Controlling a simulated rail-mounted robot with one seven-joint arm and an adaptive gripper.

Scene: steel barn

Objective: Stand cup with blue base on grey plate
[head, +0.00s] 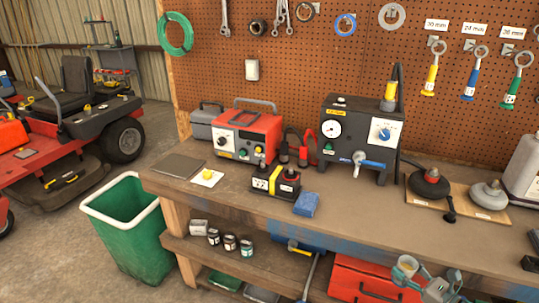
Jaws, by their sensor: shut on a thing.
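My gripper (406,277) is at the bottom right, in front of the workbench edge and above the red toolbox. It is shut on a small pale cup (405,263), whose open top faces up and seems slightly tilted. The cup's base is hidden by the fingers, so I cannot tell its colour. A flat dark grey plate (179,165) lies at the left end of the bench top, bare and far from my gripper.
On the workbench (370,211) stand a yellow-black battery (275,182), a red charger (247,132), a dark gauge box (358,135) and a blue cloth (306,204). A white card (207,177) lies beside the plate. A green bin (130,225) stands left. The front bench strip is fairly clear.

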